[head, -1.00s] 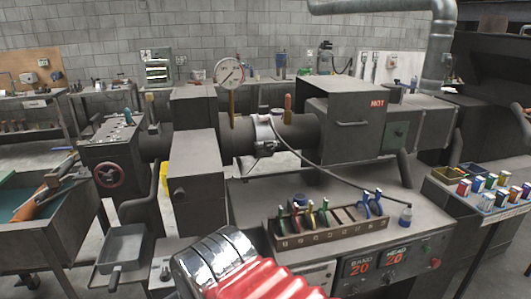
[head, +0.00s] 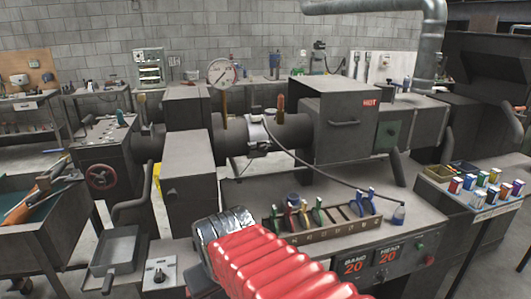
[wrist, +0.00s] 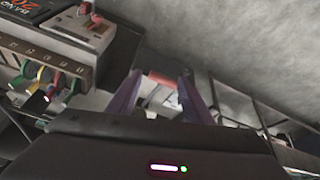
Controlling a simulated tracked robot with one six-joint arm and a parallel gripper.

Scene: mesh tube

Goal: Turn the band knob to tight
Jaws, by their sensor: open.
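A metal band (head: 258,135) wraps the dark barrel in the middle of the head view, with a cable running from it to the right. A small dark part sits at its lower front; I cannot tell whether it is a knob. A display labelled BAND (head: 355,266) is on the front panel at lower right. My gripper's fingers are hidden in the head view, behind my red-sleeved arm. In the wrist view, my gripper (wrist: 160,80) has two purple fingers apart, with nothing held. No "tight" mark is readable.
A rack (head: 325,228) of coloured-handled tools stands on the bench right of my arm. A HOT-marked housing (head: 345,115) stands above it. A pressure gauge (head: 222,73) rises from the barrel. A small box with a dial (head: 159,276) is at lower left.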

